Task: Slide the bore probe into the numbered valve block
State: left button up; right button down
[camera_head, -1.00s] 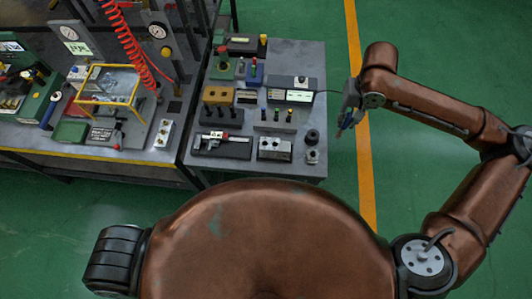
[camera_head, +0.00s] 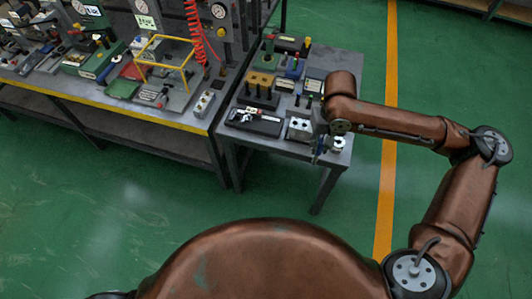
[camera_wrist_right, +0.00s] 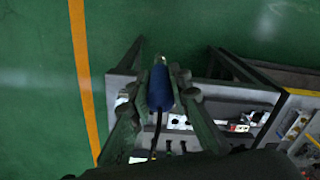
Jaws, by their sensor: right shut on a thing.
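My right gripper (camera_head: 320,152) is at the front right part of the small grey table in the head view, partly hidden by its own wrist. In the wrist view the gripper (camera_wrist_right: 160,80) is shut on the bore probe (camera_wrist_right: 160,88), which has a blue body, a small pale tip and a dark cable. A silver block with dark bores, probably the valve block (camera_head: 299,128), sits on the table just left of the gripper. No number is readable on it. The probe appears apart from the block. My left gripper is not in view.
A larger bench (camera_head: 190,118) with a yellow frame (camera_head: 165,60) stands left. Green floor is clear in front.

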aim_at(294, 132)
jog(key=z, duration=0.35)
jog(key=k, duration=0.2)
jog(key=u, duration=1.45)
jog(key=i, duration=0.95)
jog(key=z, duration=0.45)
jog(key=i, duration=0.65)
jog(key=z, duration=1.1)
jog(key=i, duration=0.4)
jog(key=z, duration=0.4)
